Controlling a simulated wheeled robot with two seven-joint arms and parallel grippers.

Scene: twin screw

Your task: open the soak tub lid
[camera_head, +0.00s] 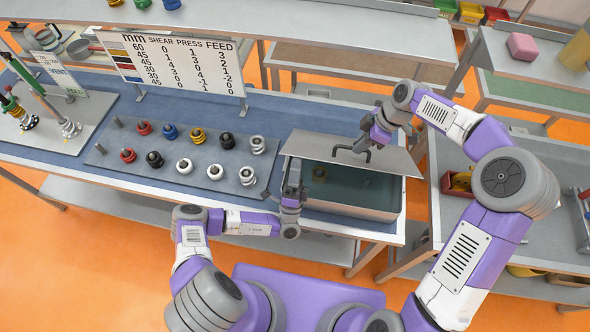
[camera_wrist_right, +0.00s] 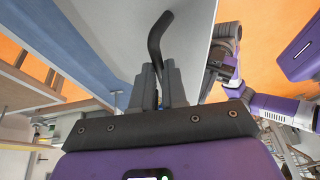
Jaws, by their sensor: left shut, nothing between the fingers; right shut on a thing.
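The soak tub (camera_head: 350,211) is a grey box on the bench, with dark teal liquid inside. Its flat grey lid (camera_head: 310,146) is off the front of the opening and covers the back part; whether it rests on the rim I cannot tell. My right gripper (camera_head: 365,142) is shut on the lid's black bent handle (camera_head: 352,151). In the right wrist view the handle (camera_wrist_right: 157,42) runs up from between the fingers (camera_wrist_right: 158,85), beside the pale lid (camera_wrist_right: 187,30). My left gripper (camera_head: 293,193) is shut and empty at the tub's left end.
A peg board (camera_head: 140,165) with several coloured rings stands left of the tub. Behind it is a number sign (camera_head: 175,62). A fixture with a green rod (camera_head: 42,98) is at far left. A side bench (camera_head: 450,215) with a yellow item is at right.

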